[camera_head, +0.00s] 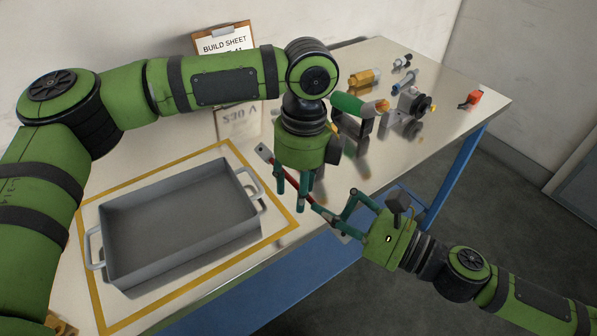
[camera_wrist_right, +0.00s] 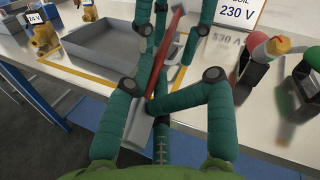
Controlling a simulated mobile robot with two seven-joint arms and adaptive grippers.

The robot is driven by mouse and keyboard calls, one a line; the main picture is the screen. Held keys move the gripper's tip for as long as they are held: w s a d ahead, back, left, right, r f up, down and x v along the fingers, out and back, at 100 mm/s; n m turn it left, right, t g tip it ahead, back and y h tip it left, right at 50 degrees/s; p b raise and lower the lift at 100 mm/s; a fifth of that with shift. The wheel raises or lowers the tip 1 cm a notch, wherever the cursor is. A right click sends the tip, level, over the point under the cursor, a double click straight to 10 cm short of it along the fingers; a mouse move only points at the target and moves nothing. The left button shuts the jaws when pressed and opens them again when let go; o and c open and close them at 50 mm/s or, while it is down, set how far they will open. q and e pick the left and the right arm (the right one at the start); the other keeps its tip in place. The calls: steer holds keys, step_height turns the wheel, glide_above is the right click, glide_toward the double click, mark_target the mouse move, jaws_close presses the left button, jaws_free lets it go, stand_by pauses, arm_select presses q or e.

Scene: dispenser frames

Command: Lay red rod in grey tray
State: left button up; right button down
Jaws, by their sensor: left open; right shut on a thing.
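The grey tray (camera_head: 187,263) is an empty, open box with side handles on the left of the table; it also shows in the wrist view (camera_wrist_right: 88,53). The red rod (camera_head: 318,208) has grey ends and slants right of the tray, seemingly above the table's front edge. My right gripper (camera_head: 338,210) is shut on the rod near its lower end, as the wrist view (camera_wrist_right: 155,78) shows. My left gripper (camera_head: 291,199) points down, open, its fingers around the rod's middle or upper part. Whether they touch it I cannot tell.
A yellow outline (camera_head: 92,297) surrounds the tray. A build sheet clipboard (camera_head: 225,42) stands against the wall behind my left arm. A green bottle-like part (camera_head: 347,103), several metal fittings and a small orange-red block (camera_head: 473,97) occupy the table's right. A 230 V sign (camera_wrist_right: 237,14) stands behind.

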arm_select(q)
steer(key=shift+f, duration=0.1)
jaws_close()
arm_select(e)
steer(key=c, duration=0.7)
jaws_free()
steer(key=shift+d, duration=0.1)
